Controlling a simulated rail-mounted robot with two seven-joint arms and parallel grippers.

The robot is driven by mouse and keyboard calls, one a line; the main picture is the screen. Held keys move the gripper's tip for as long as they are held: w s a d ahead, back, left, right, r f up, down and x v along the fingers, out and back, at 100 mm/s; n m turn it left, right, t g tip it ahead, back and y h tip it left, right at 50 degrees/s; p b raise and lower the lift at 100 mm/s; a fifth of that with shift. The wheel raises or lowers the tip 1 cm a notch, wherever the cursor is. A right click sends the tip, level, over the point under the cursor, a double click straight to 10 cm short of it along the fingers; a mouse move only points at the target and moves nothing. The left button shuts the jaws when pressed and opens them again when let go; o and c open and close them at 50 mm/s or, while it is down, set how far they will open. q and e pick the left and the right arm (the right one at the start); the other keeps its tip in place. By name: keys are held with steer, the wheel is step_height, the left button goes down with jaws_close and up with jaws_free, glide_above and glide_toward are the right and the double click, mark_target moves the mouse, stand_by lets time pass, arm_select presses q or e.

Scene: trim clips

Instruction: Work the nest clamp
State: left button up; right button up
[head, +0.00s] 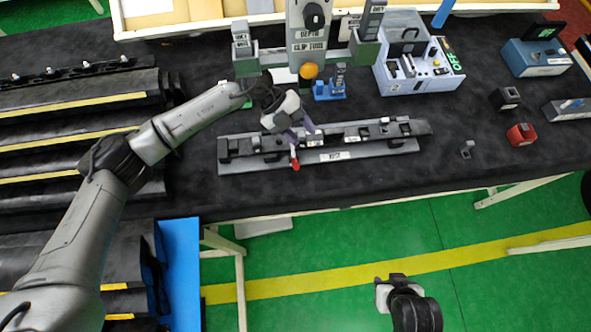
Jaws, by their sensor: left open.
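The nest (375,151) is a long grey base with a black trim strip (240,146) and several small black blocks along it, lying on the dark bench. A small red-tipped lever (295,164), which looks like the clamp handle, points toward the front edge near the nest's middle. My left gripper (302,135) is over the nest just behind the red tip, with its fingers apart. I cannot tell whether the fingers touch the lever, and the gripper hides part of the clamp. My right gripper (386,288) is low at the bottom, over the green floor, away from the bench.
A grey press station (308,40) with a black knob and an orange ball stands behind the nest. A control box (418,62) marked OFF is behind right. A red block (521,134) and a small grey clip (467,149) lie right. Trim racks (75,140) fill the left.

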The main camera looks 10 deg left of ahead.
arm_select(q)
steer(key=w+a+f+y+b, duration=0.1)
steer(key=w+a+y+b, duration=0.15)
steer(key=a+y, duration=0.45)
steer(key=h+p, duration=0.1)
steer(key=p, duration=0.1)
glide_toward(295, 162)
steer(key=shift+n, duration=0.4)
steer(key=x, duration=0.6)
steer(key=shift+s+d+r, duration=0.1)
steer(key=shift+s, duration=0.15)
steer(key=x, duration=0.3)
steer(key=shift+f, duration=0.3)
steer(key=shift+s+d+f+h, duration=0.2)
steer(key=shift+f+h, duration=0.1)
steer(key=shift+f, duration=0.3)
arm_select(e)
steer(key=shift+a+f, duration=0.1)
steer(key=shift+f, duration=0.9)
steer(key=shift+s, duration=0.1)
arm_select(q)
steer(key=c, duration=0.7)
jaws_close()
